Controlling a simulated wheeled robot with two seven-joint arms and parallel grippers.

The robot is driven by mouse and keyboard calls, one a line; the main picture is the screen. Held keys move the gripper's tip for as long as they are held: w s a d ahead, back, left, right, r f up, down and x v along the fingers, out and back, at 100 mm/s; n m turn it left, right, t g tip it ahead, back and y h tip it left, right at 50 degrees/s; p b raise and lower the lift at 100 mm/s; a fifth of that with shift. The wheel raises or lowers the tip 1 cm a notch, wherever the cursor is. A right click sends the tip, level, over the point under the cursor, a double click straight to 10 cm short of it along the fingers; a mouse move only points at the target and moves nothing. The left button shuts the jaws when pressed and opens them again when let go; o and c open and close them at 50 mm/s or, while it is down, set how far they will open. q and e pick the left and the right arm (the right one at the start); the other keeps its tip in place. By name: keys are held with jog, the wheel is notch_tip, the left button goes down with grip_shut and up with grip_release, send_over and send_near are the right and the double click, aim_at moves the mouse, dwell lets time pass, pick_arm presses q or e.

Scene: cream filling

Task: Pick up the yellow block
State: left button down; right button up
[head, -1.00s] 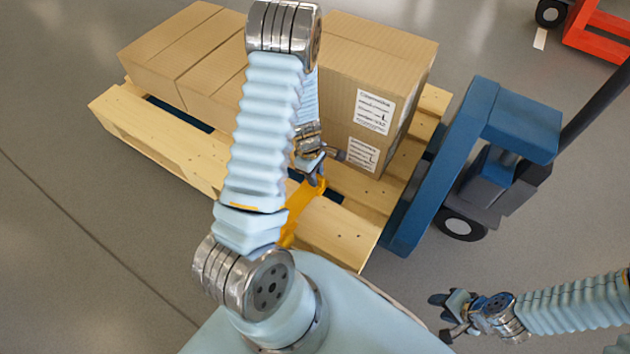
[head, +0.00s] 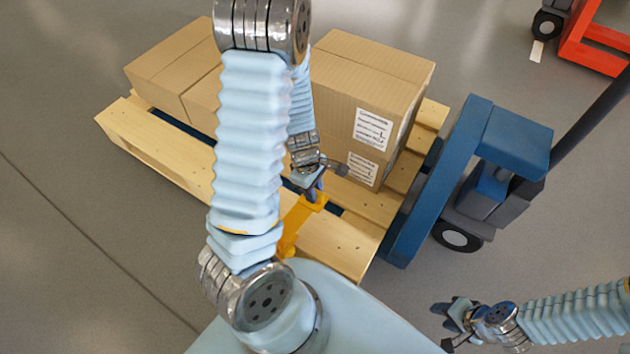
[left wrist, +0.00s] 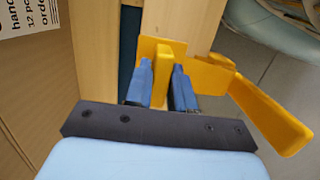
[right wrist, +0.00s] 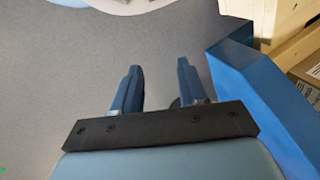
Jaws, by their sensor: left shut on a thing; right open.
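The yellow block (head: 296,225) is at the near edge of the wooden pallet in the head view, partly hidden by my left arm. In the left wrist view the yellow block (left wrist: 268,108) has a flat plate, an upright rib and a long angled arm. My left gripper (head: 318,188) is shut on its rib; the left wrist view shows the blue fingers (left wrist: 163,80) on either side of it. I cannot tell whether the block still touches the pallet. My right gripper (head: 441,324) is open and empty over the floor at lower right; its fingers (right wrist: 158,82) stand apart.
The wooden pallet (head: 340,237) carries several cardboard boxes (head: 365,85). A blue pallet jack (head: 430,195) stands at its right side. A red piece of equipment (head: 592,48) is at the top right. The grey floor at left is clear.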

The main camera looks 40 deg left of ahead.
pick_arm(q)
jog(key=s+d+r+p, duration=0.3)
jog(key=s+d+p, duration=0.1)
jog(key=s+p, duration=0.1)
jog(key=shift+s, duration=0.6)
pick_arm(e)
jog(key=r, duration=0.1)
jog(key=a+r, duration=0.1)
jog(key=r, duration=0.3)
jog(key=shift+s+a+r, duration=0.15)
jog(key=shift+s+a, duration=0.2)
jog(key=shift+a, duration=0.05)
jog(key=shift+s+d, duration=0.1)
